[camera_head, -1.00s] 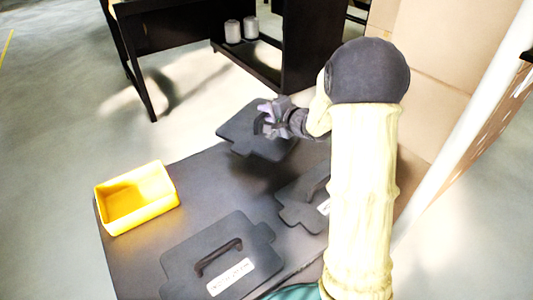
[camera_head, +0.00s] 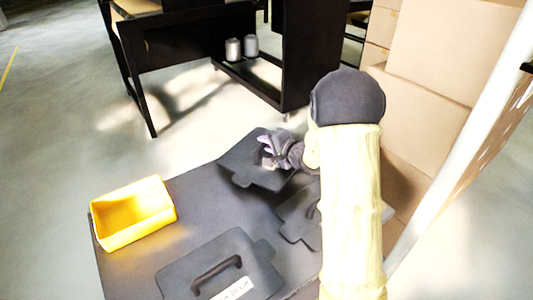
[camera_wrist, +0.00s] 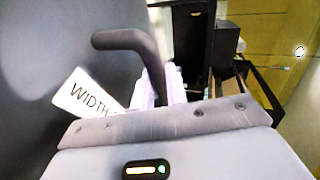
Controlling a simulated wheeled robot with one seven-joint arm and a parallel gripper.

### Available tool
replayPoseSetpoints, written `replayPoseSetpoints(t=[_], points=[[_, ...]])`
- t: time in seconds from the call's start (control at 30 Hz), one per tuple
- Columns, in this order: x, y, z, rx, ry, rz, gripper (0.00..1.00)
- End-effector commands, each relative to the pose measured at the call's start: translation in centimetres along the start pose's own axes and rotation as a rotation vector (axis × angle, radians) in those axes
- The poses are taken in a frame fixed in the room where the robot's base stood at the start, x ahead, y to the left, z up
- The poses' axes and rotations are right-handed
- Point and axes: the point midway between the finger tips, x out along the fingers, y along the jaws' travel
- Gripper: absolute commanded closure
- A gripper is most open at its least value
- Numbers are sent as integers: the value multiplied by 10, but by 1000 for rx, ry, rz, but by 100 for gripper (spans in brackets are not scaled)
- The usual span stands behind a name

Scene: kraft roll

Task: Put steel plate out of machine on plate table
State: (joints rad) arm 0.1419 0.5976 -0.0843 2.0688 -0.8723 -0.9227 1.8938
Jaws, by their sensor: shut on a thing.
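My gripper (camera_head: 268,152) is shut on the handle of a dark grey steel plate (camera_head: 240,168) at the far right corner of the plate table (camera_head: 190,205). In the wrist view the dark bent handle (camera_wrist: 128,40) rises between the pale fingers (camera_wrist: 160,88), beside a white label reading "WIDTH" (camera_wrist: 85,97). The held plate overlaps the table's far edge in the head view; I cannot tell whether it touches the table. A second plate (camera_head: 215,270) lies at the near edge with its handle up. A third plate (camera_head: 298,220) lies at the right, partly hidden by my arm.
A yellow bin (camera_head: 135,212) stands on the table's left corner. Cardboard boxes (camera_head: 425,110) are stacked at the right, near a white post (camera_head: 462,140). A black machine frame (camera_head: 298,60) with two grey spools stands behind. Open floor lies at the left.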

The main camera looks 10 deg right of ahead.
Motion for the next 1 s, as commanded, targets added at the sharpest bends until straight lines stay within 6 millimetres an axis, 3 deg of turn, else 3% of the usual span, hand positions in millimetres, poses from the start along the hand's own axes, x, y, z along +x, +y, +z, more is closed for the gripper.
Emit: replayPoseSetpoints(t=[0.3, 0.7, 0.73, 0.83, 1.0], points=[[12, 31, 3, -1, 0, -4, 100], [13, 34, 3, -2, 1, -5, 100], [13, 37, 3, 0, 0, 1, 84], [13, 36, 3, 0, 0, 1, 64], [13, 36, 3, 0, 0, 1, 64]])
